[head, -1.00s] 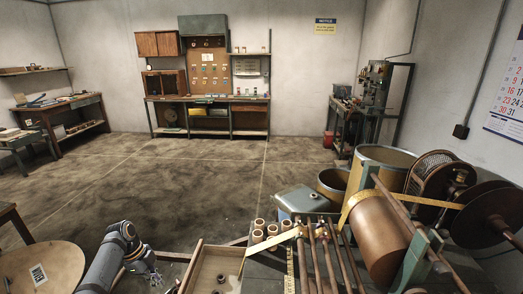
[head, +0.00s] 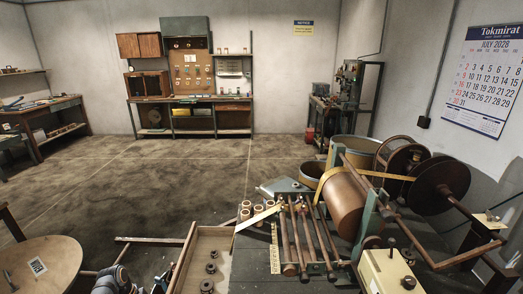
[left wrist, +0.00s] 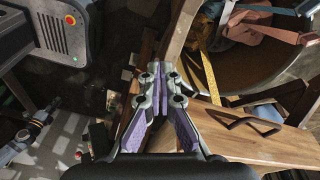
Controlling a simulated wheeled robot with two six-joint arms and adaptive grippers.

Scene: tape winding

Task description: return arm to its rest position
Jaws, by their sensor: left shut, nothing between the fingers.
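My left arm (head: 114,280) shows only at the bottom edge of the head view, left of the open wooden tray (head: 186,254), and its gripper end is mostly cut off there. In the left wrist view my left gripper (left wrist: 160,70) has its purple-padded fingers together, with nothing between them. My right gripper is in neither view.
A bench of dark rods (head: 304,240) stands right of the tray, with a large copper-brown drum (head: 346,203) behind. A round wooden table (head: 52,262) is at lower left. Open floor (head: 150,175) lies beyond.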

